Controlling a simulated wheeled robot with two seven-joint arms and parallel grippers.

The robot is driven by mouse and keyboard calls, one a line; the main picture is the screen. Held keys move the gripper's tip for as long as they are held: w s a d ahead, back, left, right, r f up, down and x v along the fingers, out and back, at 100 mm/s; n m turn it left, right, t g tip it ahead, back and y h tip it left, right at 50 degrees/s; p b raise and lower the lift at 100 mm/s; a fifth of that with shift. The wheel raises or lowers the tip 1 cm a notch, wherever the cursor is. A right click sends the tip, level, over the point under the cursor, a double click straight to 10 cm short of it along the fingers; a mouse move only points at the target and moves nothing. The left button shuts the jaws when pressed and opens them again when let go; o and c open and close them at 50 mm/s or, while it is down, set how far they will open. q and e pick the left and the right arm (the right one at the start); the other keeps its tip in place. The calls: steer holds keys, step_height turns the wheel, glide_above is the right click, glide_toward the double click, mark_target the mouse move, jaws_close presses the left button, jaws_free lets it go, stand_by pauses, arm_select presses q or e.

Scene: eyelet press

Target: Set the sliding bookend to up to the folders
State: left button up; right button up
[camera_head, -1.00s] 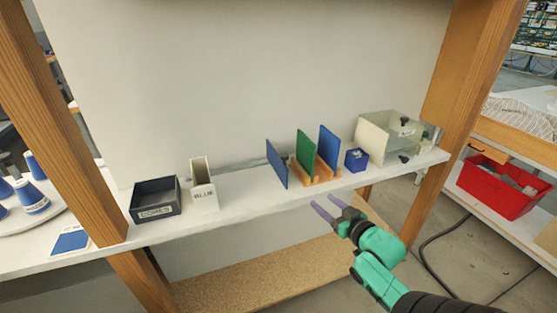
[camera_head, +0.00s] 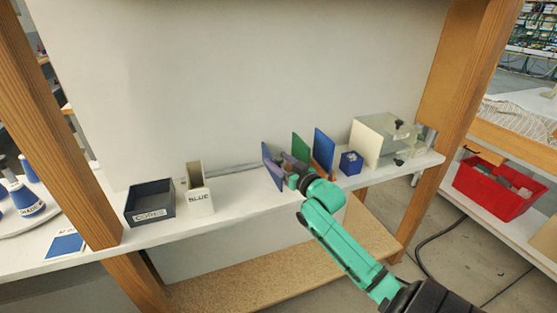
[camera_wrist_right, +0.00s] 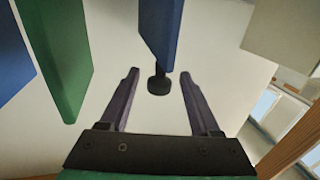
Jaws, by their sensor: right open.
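The sliding bookend, a blue upright panel (camera_head: 267,154), stands at the left of the folders on the white shelf. In the right wrist view the blue panel (camera_wrist_right: 158,30) reaches in from the top, with a black knob (camera_wrist_right: 158,82) by its end. A green folder (camera_head: 299,147) and a blue folder (camera_head: 323,148) stand to its right, apart from it. My right gripper (camera_head: 284,167) is open at the bookend; its fingers (camera_wrist_right: 158,85) lie either side of the knob, apart from it. The gripper partly hides the folders' wooden holder. My left gripper is out of view.
A small blue box (camera_head: 351,163) and a pale machine box (camera_head: 381,141) stand right of the folders. A white BLUE bin (camera_head: 200,203) and a dark CORES tray (camera_head: 150,214) stand left. Shelf between bin and bookend is clear.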

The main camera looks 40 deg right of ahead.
steer(key=shift+w, duration=0.1)
jaws_close()
stand_by(1.4)
